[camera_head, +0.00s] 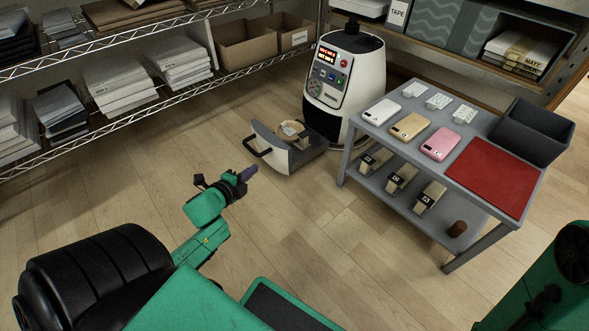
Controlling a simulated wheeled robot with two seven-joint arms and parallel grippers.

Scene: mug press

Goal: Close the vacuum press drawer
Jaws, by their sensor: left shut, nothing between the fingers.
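The vacuum press (351,78) is a white rounded machine with a dark control panel, standing on the floor at upper middle. Its drawer (281,149) is pulled out toward the lower left and has a black handle (256,146) on its front. A round tan item (291,129) sits inside the drawer. My left gripper (246,174) is shut and empty, just below and in front of the drawer handle, and appears apart from it. My right gripper is not visible; only part of a green arm shows at the lower right.
A grey table (406,157) right of the press holds phone cases, white blocks, a red mat (491,176) and a dark bin (533,131). Its lower shelf holds several boxed items and a brown cylinder (457,229). Wire shelves line the left. The wooden floor around the drawer front is clear.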

